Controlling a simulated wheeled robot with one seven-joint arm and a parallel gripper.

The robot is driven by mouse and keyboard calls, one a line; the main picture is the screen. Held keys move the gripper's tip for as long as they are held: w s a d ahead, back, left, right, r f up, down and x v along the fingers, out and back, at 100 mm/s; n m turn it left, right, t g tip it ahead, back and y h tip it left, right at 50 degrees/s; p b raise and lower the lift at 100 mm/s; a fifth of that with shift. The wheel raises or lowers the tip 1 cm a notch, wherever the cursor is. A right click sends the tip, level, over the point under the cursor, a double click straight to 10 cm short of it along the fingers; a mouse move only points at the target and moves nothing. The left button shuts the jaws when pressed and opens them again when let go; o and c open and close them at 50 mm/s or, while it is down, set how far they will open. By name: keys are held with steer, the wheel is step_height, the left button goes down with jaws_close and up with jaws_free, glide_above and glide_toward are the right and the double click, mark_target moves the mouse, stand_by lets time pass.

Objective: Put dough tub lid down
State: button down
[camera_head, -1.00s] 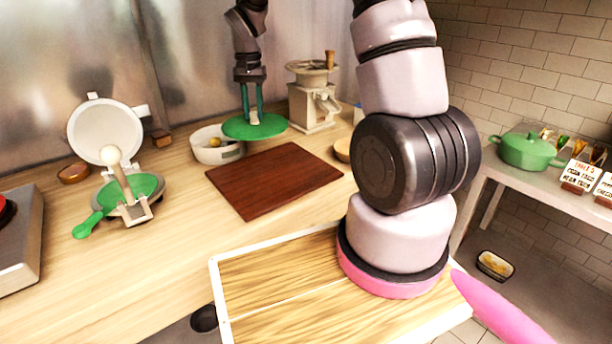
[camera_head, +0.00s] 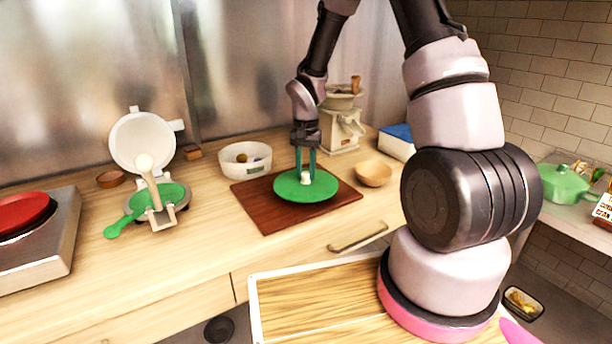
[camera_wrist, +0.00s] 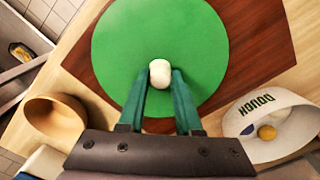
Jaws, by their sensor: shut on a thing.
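The dough tub lid is a green disc (camera_head: 318,188) with a pale knob (camera_head: 305,179) at its middle. My gripper (camera_head: 305,174) is shut on the knob from above, its teal fingers on either side. The lid is level over the dark wooden board (camera_head: 262,216); I cannot tell whether it touches the board. In the wrist view the lid (camera_wrist: 190,50) covers much of the board, with the knob (camera_wrist: 160,74) between the fingertips. The white dough tub (camera_head: 232,168) stands open behind the board's left part, with small balls inside. Its DOUGH label shows in the wrist view (camera_wrist: 262,108).
A wooden bowl (camera_head: 373,175) stands right of the board. A grinder (camera_head: 343,130) and a blue-topped box (camera_head: 398,140) stand behind. A press with a green handle (camera_head: 150,190) and a burner (camera_head: 40,235) are at left. The counter in front of the press is clear.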

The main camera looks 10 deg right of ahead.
steer(key=shift+f, duration=0.8)
steer(key=shift+f, duration=0.1)
steer(key=c, duration=0.6)
jaws_free()
step_height(320, 180, up, 12)
step_height(320, 180, up, 16)
steer(key=t, duration=0.3)
glide_above(306, 172)
steer(key=s+d, duration=0.4)
steer(key=s, duration=0.5)
steer(key=s+r+t+y, duration=0.1)
steer(key=s+r+t, duration=0.1)
steer(key=s, duration=0.4)
steer(key=s+d+r+n+t+y, duration=0.1)
steer(key=s+r+t, duration=0.1)
steer(key=s+r, duration=0.3)
steer(key=s, duration=0.2)
steer(key=shift+s+d+r, duration=0.25)
steer(key=shift+s, duration=0.05)
